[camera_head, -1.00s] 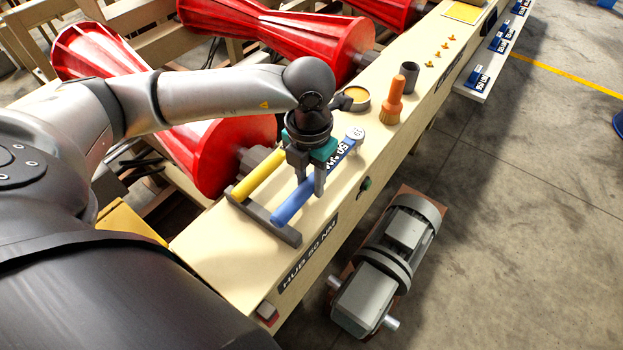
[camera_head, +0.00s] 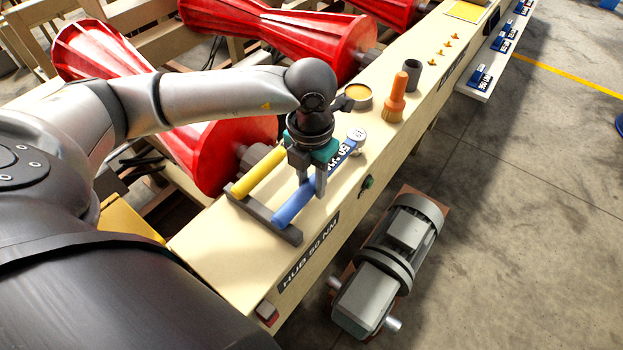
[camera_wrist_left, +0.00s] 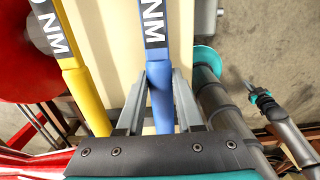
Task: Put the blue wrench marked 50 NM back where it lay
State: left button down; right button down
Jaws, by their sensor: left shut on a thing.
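The blue wrench (camera_head: 290,207) lies on the cream rail, its handle end at the dark grey rack (camera_head: 268,223) and its round head farther off. Its white lettering is partly hidden by my gripper; "NM" shows on it in the left wrist view (camera_wrist_left: 154,22). My left gripper (camera_head: 311,192) is shut on the blue handle; in the left wrist view its fingers stand on both sides of the handle. What looks like my right gripper (camera_wrist_left: 257,92) is small at the right of the wrist view; its jaws cannot be made out.
A yellow-handled wrench (camera_head: 259,172) lies close left of the blue one. An orange brush (camera_head: 393,100), a dark cup (camera_head: 412,73) and a round tin (camera_head: 358,95) stand beyond. Red rollers (camera_head: 215,150) are at left, a grey motor (camera_head: 393,262) at right. A plate (camera_head: 309,254) reads "HUB 50 NM".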

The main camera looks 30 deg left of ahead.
pick_arm(q)
jog(key=shift+c, duration=2.4)
grip_release()
jog(key=shift+r+p, duration=2.75)
jog(key=shift+r, duration=1.3)
jog(key=shift+f, duration=0.1)
